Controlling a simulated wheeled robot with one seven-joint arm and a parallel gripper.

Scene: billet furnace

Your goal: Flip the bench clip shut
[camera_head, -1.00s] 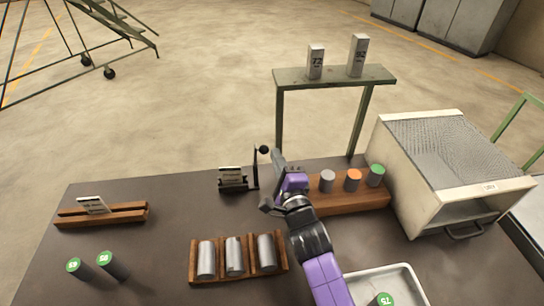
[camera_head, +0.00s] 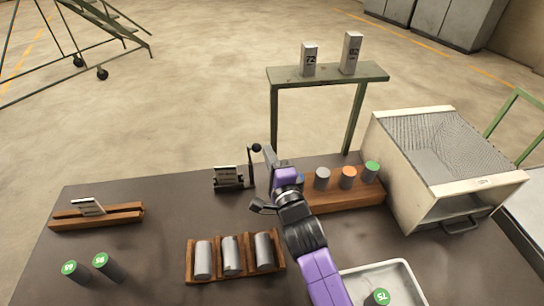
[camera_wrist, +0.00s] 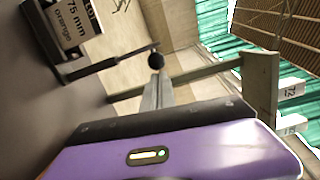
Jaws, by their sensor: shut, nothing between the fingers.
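The bench clip (camera_head: 229,185) is a dark holder at the back of the bench with a white card in it. Its black lever (camera_head: 251,170) stands upright with a round ball knob on top. In the wrist view the card (camera_wrist: 72,20) reads "75 mm orange", and the lever (camera_wrist: 124,62) ends in the ball knob (camera_wrist: 156,60). My gripper (camera_head: 268,153) is shut and empty, just right of the knob. In the wrist view its fingertips (camera_wrist: 157,85) are right by the knob; I cannot tell whether they touch it.
A wooden rack (camera_head: 345,197) with coloured-top cylinders is right of my gripper. A furnace box (camera_head: 440,170) stands further right. A green stand (camera_head: 330,76) holds two blocks behind. A wooden tray (camera_head: 236,268) with metal billets is in front.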

